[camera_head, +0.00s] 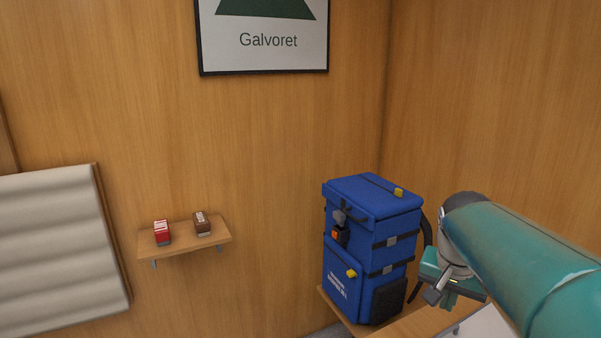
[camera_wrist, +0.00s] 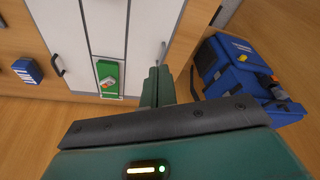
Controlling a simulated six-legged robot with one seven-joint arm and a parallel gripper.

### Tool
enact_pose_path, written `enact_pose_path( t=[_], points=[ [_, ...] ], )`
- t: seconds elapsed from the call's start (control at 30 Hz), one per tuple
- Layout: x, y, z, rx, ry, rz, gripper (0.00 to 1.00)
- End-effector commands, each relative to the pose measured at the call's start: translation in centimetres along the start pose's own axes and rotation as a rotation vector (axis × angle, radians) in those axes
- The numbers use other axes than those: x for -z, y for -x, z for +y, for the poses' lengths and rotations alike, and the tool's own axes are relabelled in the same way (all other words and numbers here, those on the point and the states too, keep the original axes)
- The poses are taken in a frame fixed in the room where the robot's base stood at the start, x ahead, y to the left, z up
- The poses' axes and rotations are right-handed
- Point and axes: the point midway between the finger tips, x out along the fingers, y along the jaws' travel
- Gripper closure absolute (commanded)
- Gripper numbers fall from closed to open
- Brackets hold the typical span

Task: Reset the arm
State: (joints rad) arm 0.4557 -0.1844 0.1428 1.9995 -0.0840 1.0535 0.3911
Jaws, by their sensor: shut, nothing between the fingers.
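My gripper (camera_head: 436,294) is at the lower right of the head view, at the end of my teal arm, in front of and to the right of the blue backpack. In the wrist view my gripper (camera_wrist: 156,88) shows its fingers together at the centre, with nothing between them. The fingertips point toward white cabinet doors. No object is held.
A blue backpack (camera_head: 352,255) stands on a wooden surface; it also shows in the wrist view (camera_wrist: 235,80). A wall shelf (camera_head: 184,240) holds a red box (camera_head: 162,232) and a brown box (camera_head: 202,223). A green item (camera_wrist: 108,78) is near the white doors (camera_wrist: 105,30).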

Motion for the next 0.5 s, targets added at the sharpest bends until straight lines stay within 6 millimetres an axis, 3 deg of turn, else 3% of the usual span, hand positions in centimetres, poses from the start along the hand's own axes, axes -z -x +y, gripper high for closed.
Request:
enact_pose_path(
  t=[0.03,0.2,0.4,0.5],
  points=[
    [-2.0,0.9,-0.8,0.019,0.059,0.02,1.0],
    [-8.0,2.4,-2.4,0.087,0.254,0.08,1.0],
    [-14.8,2.9,-3.0,0.181,0.471,0.148,1.0],
    [-17.3,2.7,-3.0,0.221,0.554,0.173,1.0]
  ],
)
